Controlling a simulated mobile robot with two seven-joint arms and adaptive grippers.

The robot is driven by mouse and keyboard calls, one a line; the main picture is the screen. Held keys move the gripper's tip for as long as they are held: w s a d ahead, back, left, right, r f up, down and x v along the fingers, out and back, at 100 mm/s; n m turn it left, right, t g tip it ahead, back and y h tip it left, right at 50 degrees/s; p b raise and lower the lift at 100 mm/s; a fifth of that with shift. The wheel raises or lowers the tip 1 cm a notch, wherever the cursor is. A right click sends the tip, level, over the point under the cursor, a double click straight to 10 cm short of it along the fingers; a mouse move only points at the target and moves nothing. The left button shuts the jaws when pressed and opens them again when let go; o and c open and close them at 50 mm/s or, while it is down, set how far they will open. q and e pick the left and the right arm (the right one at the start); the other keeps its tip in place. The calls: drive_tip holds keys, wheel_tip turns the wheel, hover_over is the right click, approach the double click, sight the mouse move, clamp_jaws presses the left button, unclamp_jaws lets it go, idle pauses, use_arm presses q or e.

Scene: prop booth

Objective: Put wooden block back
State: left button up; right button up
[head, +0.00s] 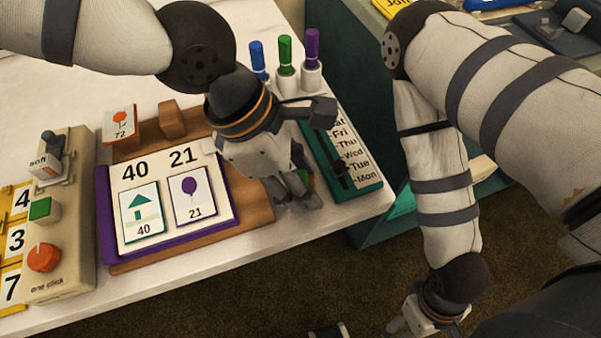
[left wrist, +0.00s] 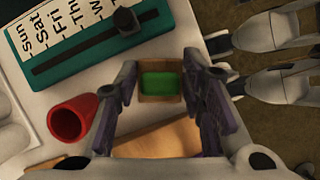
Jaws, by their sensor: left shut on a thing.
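My left gripper (head: 297,192) is over the right end of the wooden board, near the table's front edge. In the left wrist view its fingers (left wrist: 161,80) are shut on a small wooden block (left wrist: 146,97) with a green face. In the head view the gripper mostly hides this block. Another plain wooden block (head: 171,119) stands at the back of the wooden board (head: 258,208), beside a flower card (head: 121,124) marked 72. My right gripper (head: 405,324) is low at the bottom edge, away from the table; its fingers are not clear.
A purple-edged panel (head: 170,238) with cards 40 and 21 lies on the board. A green weekday slider (head: 372,188) is right of my left gripper. A red cup (left wrist: 72,117) is close by in the wrist view. Markers (head: 285,55) stand behind; a control box (head: 72,220) stands left.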

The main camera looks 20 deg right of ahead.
use_arm(q)
drive_tip(key=shift+f, duration=0.1)
drive_tip(key=o, duration=1)
drive_tip(key=p+v, duration=0.1)
drive_tip(key=v, duration=1.1)
use_arm(e)
drive_tip(key=shift+w+r+t, duration=0.3)
drive_tip(key=shift+w+r, duration=0.35)
